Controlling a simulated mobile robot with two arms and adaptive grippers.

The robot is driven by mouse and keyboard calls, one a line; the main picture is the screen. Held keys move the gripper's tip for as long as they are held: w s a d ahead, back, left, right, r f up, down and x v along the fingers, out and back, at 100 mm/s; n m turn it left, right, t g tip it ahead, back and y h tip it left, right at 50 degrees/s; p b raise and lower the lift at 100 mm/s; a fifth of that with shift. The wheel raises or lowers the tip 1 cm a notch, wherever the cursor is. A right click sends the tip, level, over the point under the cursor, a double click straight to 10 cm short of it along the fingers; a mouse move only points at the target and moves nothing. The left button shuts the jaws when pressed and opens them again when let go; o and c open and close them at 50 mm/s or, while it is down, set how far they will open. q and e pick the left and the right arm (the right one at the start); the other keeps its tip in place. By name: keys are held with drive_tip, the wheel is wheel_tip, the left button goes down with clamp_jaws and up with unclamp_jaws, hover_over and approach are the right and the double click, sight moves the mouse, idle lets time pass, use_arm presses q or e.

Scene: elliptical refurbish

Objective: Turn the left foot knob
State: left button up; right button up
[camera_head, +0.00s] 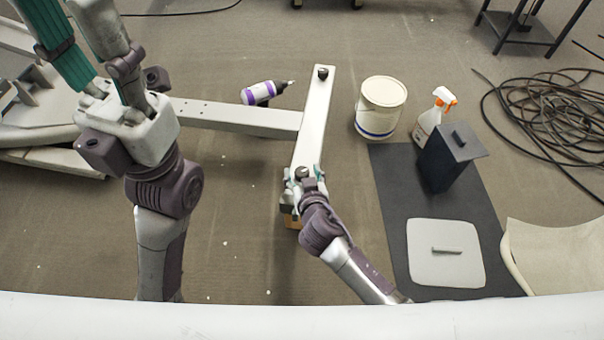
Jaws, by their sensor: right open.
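A pale crossbar (315,110) of the elliptical's frame lies on the floor, joined to a long beam (230,117) from the left. A black foot knob (323,73) stands on the crossbar's far end. My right gripper (305,175) is open at the crossbar's near end, over it or around it. It hides any knob there, and I cannot tell whether it touches. An orange-brown piece (291,221) shows under that end. My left gripper (82,45) is raised on the left, close to the camera. Its teal and grey fingers run up to the top edge, so its opening is unclear.
A purple-and-white drill (263,92) lies beyond the beam. A bucket (381,107), a spray bottle (434,117), a dark box (449,160) and a pale pad (446,270) are to the right. Coiled cable (545,110) lies far right. Floor left of the crossbar is mostly clear.

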drive_tip(key=shift+w+a+f, duration=0.15)
drive_tip(key=shift+w+f, duration=0.1)
drive_tip(key=shift+w, duration=0.35)
